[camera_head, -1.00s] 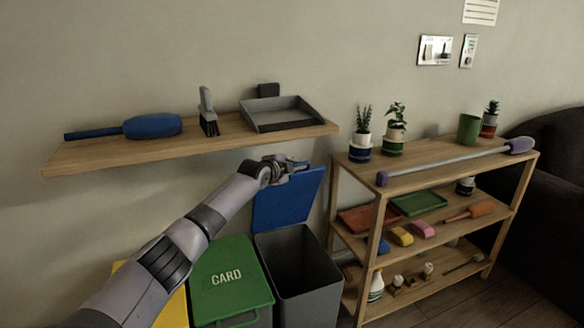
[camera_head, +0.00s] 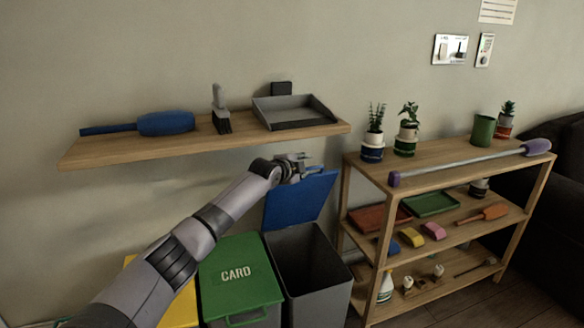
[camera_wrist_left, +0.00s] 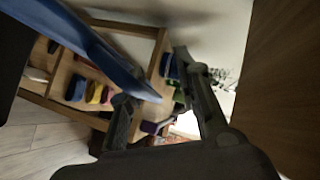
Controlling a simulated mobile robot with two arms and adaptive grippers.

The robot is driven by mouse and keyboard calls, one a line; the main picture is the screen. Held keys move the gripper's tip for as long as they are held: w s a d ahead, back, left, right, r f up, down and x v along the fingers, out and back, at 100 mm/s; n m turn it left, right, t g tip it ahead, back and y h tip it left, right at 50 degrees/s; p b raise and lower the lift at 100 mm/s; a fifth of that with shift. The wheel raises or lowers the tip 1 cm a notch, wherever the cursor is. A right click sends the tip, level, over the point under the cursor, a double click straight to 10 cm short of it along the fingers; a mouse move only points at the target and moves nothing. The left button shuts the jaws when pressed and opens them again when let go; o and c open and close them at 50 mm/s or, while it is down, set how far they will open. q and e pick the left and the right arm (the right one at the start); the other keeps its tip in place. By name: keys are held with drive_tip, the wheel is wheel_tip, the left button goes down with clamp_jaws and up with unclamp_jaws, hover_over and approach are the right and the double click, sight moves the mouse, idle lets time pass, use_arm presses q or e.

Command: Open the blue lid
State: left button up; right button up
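The blue lid (camera_head: 300,200) stands raised at the back of the grey bin (camera_head: 318,285), and the bin's dark inside shows. My left gripper (camera_head: 303,166) is at the lid's top edge. In the left wrist view the lid (camera_wrist_left: 85,45) runs in from the upper left as a blurred blue slab, its tip close to the fingers. The two fingers of the left gripper (camera_wrist_left: 165,110) are spread apart with nothing clearly held between them. Whether they touch the lid I cannot tell. My right gripper is not in view.
A green bin lid marked CARD (camera_head: 238,272) is closed beside the grey bin, with a yellow lid (camera_head: 180,308) further left. A wall shelf (camera_head: 190,143) hangs above my left arm. A wooden rack (camera_head: 440,165) with plants and tools stands close on the right.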

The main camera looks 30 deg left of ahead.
use_arm(q)
drive_tip(key=v, duration=1.1)
drive_tip(key=shift+s+r, duration=0.15)
drive_tip(key=shift+r, duration=0.1)
drive_tip(key=shift+a, duration=0.1)
